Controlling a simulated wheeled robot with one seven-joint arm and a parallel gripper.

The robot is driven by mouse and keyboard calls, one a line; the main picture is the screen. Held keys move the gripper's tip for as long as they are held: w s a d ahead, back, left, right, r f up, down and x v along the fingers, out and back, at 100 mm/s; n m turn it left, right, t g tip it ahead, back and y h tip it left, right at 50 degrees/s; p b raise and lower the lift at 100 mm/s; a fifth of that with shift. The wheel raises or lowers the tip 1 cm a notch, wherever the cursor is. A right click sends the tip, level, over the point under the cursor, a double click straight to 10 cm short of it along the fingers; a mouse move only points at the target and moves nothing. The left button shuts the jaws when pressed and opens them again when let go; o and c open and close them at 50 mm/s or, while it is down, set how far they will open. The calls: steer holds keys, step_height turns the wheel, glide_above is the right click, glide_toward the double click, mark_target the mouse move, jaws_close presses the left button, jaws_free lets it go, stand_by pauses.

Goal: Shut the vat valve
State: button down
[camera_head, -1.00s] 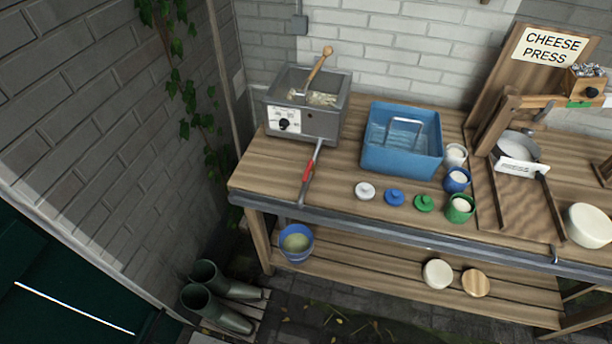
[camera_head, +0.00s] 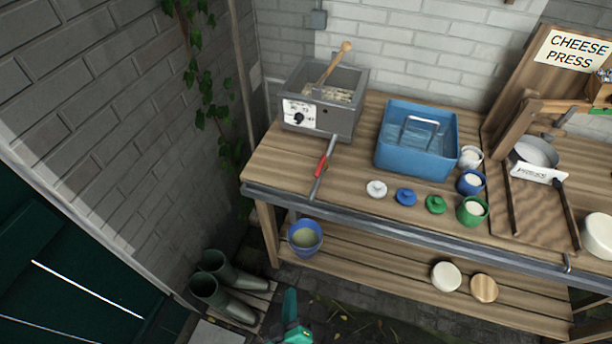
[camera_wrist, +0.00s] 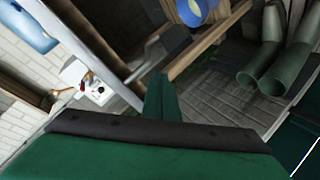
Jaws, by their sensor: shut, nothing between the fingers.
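The vat (camera_head: 345,118) is a grey metal box with a white dial panel, at the left end of the wooden bench; a wooden-handled tool stands in it. A thin grey spout with a red lever (camera_head: 321,166) runs from its lower front towards the bench's front edge. The red lever lies roughly along the spout; its exact valve position is too small to tell. My gripper (camera_head: 291,297) is green, shut and empty, low in front of the bench, well apart from the lever. Its closed fingers also show in the wrist view (camera_wrist: 160,95).
A blue bucket (camera_head: 305,237) stands on the lower shelf below the spout. A blue tub (camera_head: 418,140), small lids and pots stand right of the vat. A brick wall (camera_head: 110,110) bounds the left side.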

mark_target(321, 167)
steer(key=w+a+r+n+h, duration=0.1)
steer(key=w+n+h, duration=0.15)
steer(key=w, duration=0.75)
steer(key=w+a+r+t+h, duration=0.1)
steer(key=w+a+r+h, duration=0.1)
steer(key=w+r, duration=0.4)
steer(key=w+a+r+h, duration=0.2)
steer(key=w+r+h, duration=0.3)
steer(key=r, duration=0.5)
steer(key=shift+w+r+t, duration=0.15)
steer(key=shift+w+t, duration=0.25)
steer(key=shift+w, duration=0.5)
steer(key=x, duration=1)
steer(key=shift+w, duration=0.1)
steer(key=shift+s+d, duration=0.25)
steer(key=shift+d, duration=0.35)
steer(key=shift+s+d, duration=0.3)
steer(key=shift+d, duration=0.25)
steer(key=shift+s+d, duration=0.2)
steer(key=shift+d, duration=0.5)
steer(key=shift+d+n, duration=0.1)
steer(key=shift+n, duration=0.15)
